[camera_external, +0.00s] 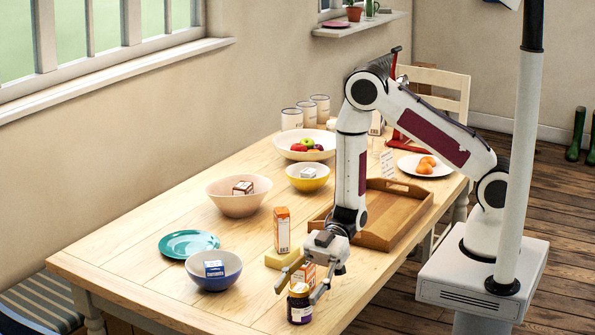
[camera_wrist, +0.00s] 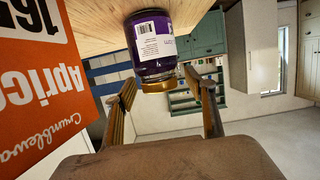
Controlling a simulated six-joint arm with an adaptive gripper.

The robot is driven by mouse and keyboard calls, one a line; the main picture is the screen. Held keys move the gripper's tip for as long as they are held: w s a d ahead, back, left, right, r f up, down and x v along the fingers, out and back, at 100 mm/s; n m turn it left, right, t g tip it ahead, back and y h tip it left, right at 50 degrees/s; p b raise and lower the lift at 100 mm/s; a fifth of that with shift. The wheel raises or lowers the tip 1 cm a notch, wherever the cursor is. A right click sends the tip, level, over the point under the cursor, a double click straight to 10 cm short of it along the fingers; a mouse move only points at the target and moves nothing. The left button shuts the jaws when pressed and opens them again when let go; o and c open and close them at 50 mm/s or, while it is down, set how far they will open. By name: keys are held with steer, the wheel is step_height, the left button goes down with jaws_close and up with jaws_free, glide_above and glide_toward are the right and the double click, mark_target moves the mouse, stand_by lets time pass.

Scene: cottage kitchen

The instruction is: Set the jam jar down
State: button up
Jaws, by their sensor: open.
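The jam jar (camera_external: 299,309) stands upright on the wooden table near its front edge. It is dark purple with a white label, and its gold lid shows in the wrist view, where the jar (camera_wrist: 153,45) appears upside down. My gripper (camera_external: 299,291) is tilted down at the jar from behind. Its two fingers are open, one on each side of the lid end. In the wrist view my gripper (camera_wrist: 163,88) shows gaps between both fingers and the lid; I see no contact.
An orange-and-white carton (camera_wrist: 40,75) stands close beside my gripper. A blue bowl (camera_external: 214,277), teal plate (camera_external: 188,243), pink bowl (camera_external: 238,203) and wooden tray (camera_external: 402,222) occupy the table. The near left tabletop is clear.

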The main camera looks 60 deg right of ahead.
stand_by(0.3)
jaws_close()
steer(key=shift+r, duration=0.25)
steer(key=shift+r, duration=4.8)
